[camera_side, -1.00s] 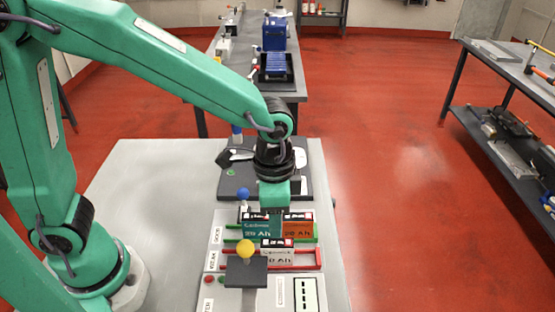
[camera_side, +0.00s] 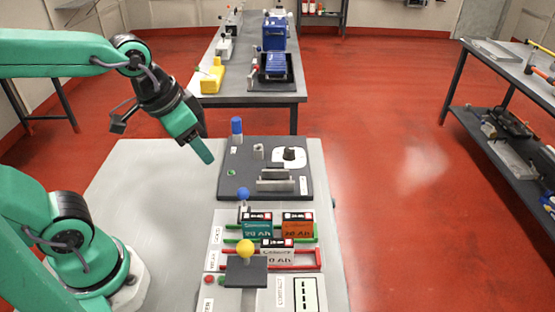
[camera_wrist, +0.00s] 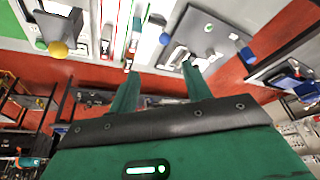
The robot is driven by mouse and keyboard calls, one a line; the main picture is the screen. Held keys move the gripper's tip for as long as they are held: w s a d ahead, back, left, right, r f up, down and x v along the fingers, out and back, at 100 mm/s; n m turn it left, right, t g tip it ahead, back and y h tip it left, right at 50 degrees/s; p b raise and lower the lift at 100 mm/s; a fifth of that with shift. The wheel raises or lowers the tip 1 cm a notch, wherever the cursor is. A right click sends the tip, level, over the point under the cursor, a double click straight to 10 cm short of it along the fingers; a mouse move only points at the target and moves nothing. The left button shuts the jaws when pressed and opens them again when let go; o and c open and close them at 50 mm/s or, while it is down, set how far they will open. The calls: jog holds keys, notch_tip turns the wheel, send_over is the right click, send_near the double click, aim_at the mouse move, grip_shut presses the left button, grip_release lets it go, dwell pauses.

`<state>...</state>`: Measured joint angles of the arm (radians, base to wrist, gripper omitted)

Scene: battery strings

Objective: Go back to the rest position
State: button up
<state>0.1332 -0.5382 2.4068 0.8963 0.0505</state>
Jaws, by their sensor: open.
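My gripper (camera_side: 206,155) hangs tilted in the air over the back left part of the grey table (camera_side: 150,200), left of the dark plate. It is empty. In the wrist view its two green fingers (camera_wrist: 160,72) stand apart with nothing between them. A teal battery (camera_side: 257,228) and an orange battery (camera_side: 297,227) stand side by side in the green-railed row. A pale grey battery (camera_side: 277,254) stands in the red-railed row in front of them.
A dark plate (camera_side: 235,180) with metal fittings and a blue-capped post (camera_side: 237,130) lies behind the batteries. A yellow ball knob (camera_side: 246,248) and a blue ball knob (camera_side: 243,194) rise beside the rows. The table's left part is clear.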

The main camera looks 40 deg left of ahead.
jog(key=shift+s+a+r+n+t+y, duration=0.1)
jog(key=shift+s+a+r+n+t, duration=0.1)
jog(key=shift+s+a+n, duration=0.25)
jog(key=shift+s+a+r+n+t+y, duration=0.1)
jog(key=shift+s+a+r+n+t, duration=0.1)
jog(key=shift+s+a, duration=0.45)
jog(key=shift+s+a+r+n+t+y, duration=0.1)
jog(key=shift+s+a+r+n+t, duration=0.1)
jog(key=shift+s+a+n, duration=0.25)
